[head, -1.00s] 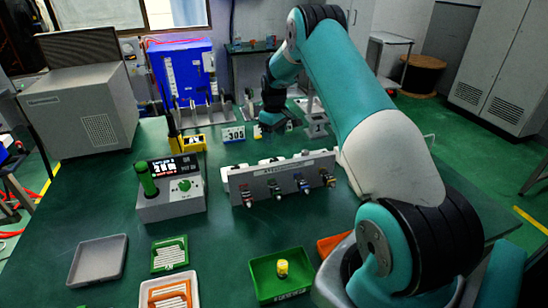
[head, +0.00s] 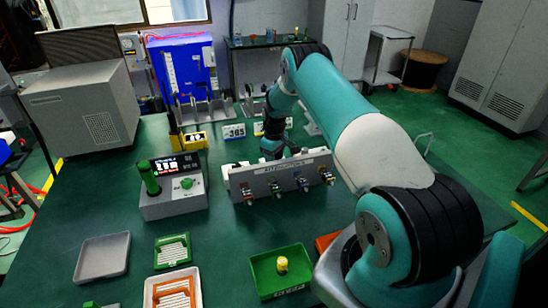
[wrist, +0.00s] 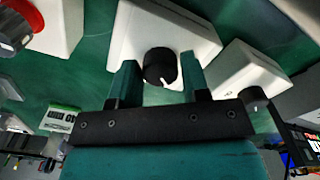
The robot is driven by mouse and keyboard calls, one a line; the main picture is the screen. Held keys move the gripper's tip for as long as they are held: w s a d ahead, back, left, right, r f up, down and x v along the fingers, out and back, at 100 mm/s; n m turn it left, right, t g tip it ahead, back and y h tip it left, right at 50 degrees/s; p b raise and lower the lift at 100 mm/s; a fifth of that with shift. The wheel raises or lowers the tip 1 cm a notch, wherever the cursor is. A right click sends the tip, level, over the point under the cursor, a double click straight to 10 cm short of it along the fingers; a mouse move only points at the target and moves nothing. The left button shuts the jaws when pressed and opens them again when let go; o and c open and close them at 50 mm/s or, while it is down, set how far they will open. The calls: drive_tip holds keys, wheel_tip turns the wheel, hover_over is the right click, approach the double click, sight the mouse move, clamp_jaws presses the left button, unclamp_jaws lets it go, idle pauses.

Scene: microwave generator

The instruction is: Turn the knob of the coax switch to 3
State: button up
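In the wrist view, a white box (wrist: 190,30), which looks like the coax switch, carries a round black knob (wrist: 158,67) with a small white mark at its lower right. No position numbers are readable. My gripper (wrist: 160,64) is open, with one teal finger on each side of the knob. Gaps show between the fingers and the knob. In the head view my gripper (head: 278,150) is low behind a grey box with several connectors (head: 280,178). The white box and knob cannot be made out there, hidden by the arm and the grey box.
In the head view, a console with a green handle (head: 172,205) stands left and trays lie in front.

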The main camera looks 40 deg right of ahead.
drive_tip(key=c, duration=0.5)
drive_tip(key=shift+m+b, duration=0.3)
drive_tip(key=shift+b, duration=0.05)
drive_tip(key=m+b, duration=0.3)
drive_tip(key=shift+f+m, duration=0.15)
drive_tip(key=shift+m, duration=0.15)
drive_tip(key=m+b, duration=0.2)
drive_tip(key=m, duration=0.2)
drive_tip(key=shift+m+b, duration=0.3)
drive_tip(key=m+b, duration=0.2)
drive_tip(key=m, duration=0.3)
drive_tip(key=shift+w, duration=0.1)
drive_tip(key=m, duration=0.3)
drive_tip(key=m+b, duration=0.1)
drive_tip(key=m, duration=0.2)
drive_tip(key=shift+a+r, duration=0.1)
drive_tip(key=shift+r, duration=0.1)
